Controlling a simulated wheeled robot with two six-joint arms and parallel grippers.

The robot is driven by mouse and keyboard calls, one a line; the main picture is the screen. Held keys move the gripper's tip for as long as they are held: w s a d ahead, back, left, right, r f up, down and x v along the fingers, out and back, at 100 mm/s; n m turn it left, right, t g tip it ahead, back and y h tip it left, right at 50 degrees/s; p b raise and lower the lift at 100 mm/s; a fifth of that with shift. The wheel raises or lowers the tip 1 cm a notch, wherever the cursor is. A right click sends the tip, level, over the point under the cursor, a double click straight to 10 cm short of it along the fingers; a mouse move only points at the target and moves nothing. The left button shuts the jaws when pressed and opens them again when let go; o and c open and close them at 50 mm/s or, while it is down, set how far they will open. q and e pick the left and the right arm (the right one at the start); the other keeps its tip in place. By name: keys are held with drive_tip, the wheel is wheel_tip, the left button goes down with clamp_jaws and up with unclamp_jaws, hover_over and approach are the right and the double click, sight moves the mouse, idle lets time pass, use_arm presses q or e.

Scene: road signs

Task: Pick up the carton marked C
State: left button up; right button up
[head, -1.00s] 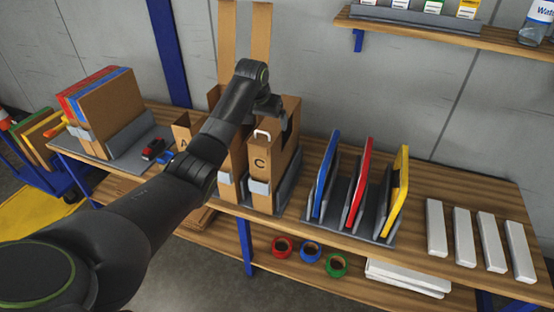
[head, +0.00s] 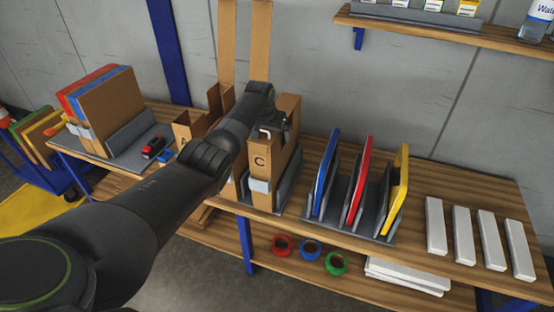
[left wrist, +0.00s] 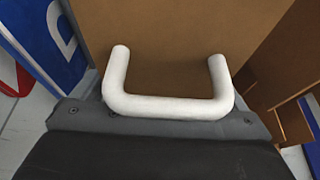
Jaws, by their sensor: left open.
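The carton marked C (head: 261,183) is brown, tall and open-topped. It stands upright in a grey holder on the wooden table, with the letter C on its front. In the left wrist view the white handle (left wrist: 168,106) is very close, in front of a brown cardboard face (left wrist: 170,35). The left gripper is open; its fingertips are hard to make out, and I cannot tell whether they touch the handle. My right gripper is not in view.
A carton marked A (head: 185,130) stands to the left, partly behind my arm. Blue (head: 325,175), red (head: 358,180) and yellow (head: 397,190) panels stand in a rack to the right. Several white bars (head: 463,234) lie farther right. A shelf (head: 450,32) hangs above.

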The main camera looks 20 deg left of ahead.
use_arm(q)
drive_tip(key=shift+w+f, duration=0.15)
drive_tip(key=shift+f, duration=0.1)
drive_tip(key=shift+c, duration=0.4)
drive_tip(key=c, duration=1.5)
